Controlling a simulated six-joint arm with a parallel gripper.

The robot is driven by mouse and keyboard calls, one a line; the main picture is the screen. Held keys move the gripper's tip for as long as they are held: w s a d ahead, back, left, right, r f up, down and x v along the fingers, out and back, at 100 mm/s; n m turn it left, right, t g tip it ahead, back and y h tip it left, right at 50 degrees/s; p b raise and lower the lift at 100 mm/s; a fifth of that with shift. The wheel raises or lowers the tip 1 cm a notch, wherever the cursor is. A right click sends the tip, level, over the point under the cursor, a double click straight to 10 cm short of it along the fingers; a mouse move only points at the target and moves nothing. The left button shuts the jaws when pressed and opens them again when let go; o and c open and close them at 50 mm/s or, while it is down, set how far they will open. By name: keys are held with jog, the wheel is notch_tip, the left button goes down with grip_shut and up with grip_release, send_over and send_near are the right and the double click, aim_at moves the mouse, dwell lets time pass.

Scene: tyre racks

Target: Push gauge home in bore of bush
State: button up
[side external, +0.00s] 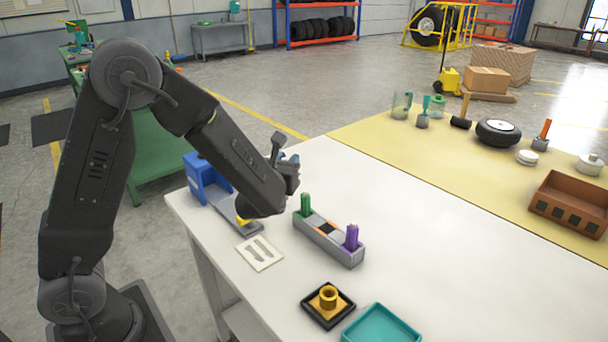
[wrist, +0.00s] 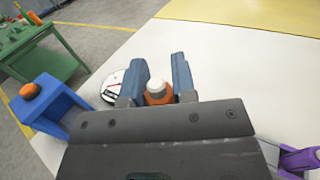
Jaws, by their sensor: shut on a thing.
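My gripper (wrist: 158,68) has its two blue fingers closed on an orange gauge (wrist: 157,97) with a white rounded end, in the wrist view. The gauge's far part is hidden from that view. In the side view the gripper (side external: 290,168) is raised above the table behind the rack, mostly hidden by my wrist, and the gauge cannot be made out. The brass-yellow bush (side external: 328,296) stands upright on a black square base near the table's front, apart from the gripper. Its bore opens upward.
A grey rack (side external: 333,246) holds a green and a purple gauge; its orange-marked middle place is empty. A blue stand (side external: 205,180), a pale card (side external: 259,252) and a teal tray (side external: 380,328) are nearby. A dial (wrist: 113,90) shows beside the fingers.

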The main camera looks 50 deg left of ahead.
jog(key=s+d+m+t+h, duration=0.1)
jog(key=s+d+m+h, duration=0.2)
jog(key=d, duration=0.9)
jog(key=s+d+m+t+h, duration=0.1)
jog(key=s+d+m+h, duration=0.2)
jog(key=d, duration=0.9)
jog(key=s+h, duration=0.1)
jog(key=h, duration=0.2)
jog(key=shift+s+d, duration=0.15)
jog(key=shift+s, duration=0.15)
jog(key=shift+f, duration=0.25)
jog(key=shift+f, duration=0.7)
jog(key=shift+f, duration=0.15)
jog(key=shift+f, duration=0.35)
jog(key=shift+f, duration=0.45)
